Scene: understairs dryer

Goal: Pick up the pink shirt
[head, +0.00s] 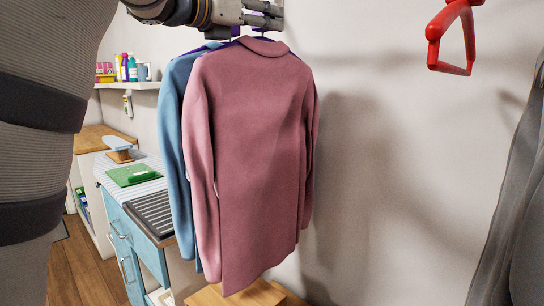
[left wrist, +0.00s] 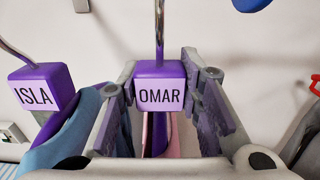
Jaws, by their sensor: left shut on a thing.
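The pink shirt (head: 255,150) hangs upright on a purple hanger in front of the blue shirt (head: 178,130). My left gripper (head: 264,14) is at the top of the head view, just above the pink shirt's collar. In the left wrist view its two fingers are shut on the purple hanger block labelled OMAR (left wrist: 160,92), with a metal hook rising above it. A strip of pink cloth (left wrist: 174,140) shows below that block. A second purple block labelled ISLA (left wrist: 42,90) is to the left, beside blue cloth (left wrist: 62,138). My right gripper is out of view.
A blue cabinet (head: 148,250) with a ribbed top stands behind the shirts at left. A shelf (head: 135,85) with bottles and a mug is on the wall. A red frame-like object (head: 452,38) hangs at upper right. Bare wall lies right of the shirts.

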